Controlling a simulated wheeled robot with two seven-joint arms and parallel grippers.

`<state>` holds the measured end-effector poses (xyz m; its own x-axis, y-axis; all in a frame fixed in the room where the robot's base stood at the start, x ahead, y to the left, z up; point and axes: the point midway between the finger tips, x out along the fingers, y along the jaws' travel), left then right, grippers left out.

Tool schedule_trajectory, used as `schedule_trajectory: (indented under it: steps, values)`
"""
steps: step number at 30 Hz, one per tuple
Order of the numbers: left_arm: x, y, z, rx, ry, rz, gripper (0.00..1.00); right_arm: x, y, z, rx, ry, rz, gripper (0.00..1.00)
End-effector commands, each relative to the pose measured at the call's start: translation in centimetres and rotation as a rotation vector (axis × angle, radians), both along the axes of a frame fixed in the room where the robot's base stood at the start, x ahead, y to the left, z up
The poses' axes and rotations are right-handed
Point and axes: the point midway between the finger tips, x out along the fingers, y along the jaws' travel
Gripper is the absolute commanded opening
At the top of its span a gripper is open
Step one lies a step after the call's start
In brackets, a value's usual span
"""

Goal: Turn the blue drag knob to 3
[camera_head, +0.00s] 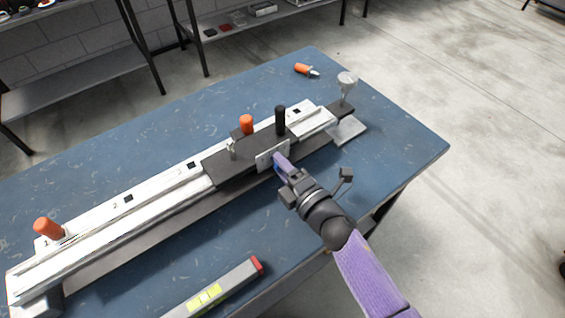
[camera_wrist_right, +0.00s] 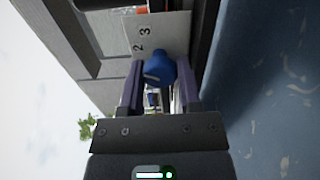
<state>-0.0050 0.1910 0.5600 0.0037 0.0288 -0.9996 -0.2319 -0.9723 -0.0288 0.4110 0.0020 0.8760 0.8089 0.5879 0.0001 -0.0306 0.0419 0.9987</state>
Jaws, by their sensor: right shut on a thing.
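The blue drag knob (camera_wrist_right: 160,66) sits on the front of a pale plate (camera_wrist_right: 170,32) in the right wrist view. The printed digits 2 and 3 show beside it on the plate; a thin pale mark shows on the knob, but I cannot tell which number it points at. My right gripper (camera_head: 280,162) has its purple fingers on both sides of the knob, shut on it. In the head view the plate (camera_head: 272,155) is on the black carriage (camera_head: 240,158) of the grip truck rail, and the fingers mostly hide the knob. My left gripper is not in view.
The white rail (camera_head: 125,215) runs along the blue table (camera_head: 335,215). Orange knobs (camera_head: 247,124) and a black post (camera_head: 280,120) stand up from the truck. A grey level-like bar (camera_head: 222,288) lies in front. An orange-handled tool (camera_head: 304,69) lies at the back.

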Motion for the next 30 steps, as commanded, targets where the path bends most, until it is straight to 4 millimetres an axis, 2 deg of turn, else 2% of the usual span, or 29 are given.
schedule_trajectory:
  steps: [15,30]
  values:
    - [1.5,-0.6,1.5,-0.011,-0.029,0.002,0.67,0.0,-0.1,0.1,0.339,0.249,-0.001,0.00]
    - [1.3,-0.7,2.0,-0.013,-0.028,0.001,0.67,0.0,-0.1,0.0,0.469,0.343,-0.002,0.00]
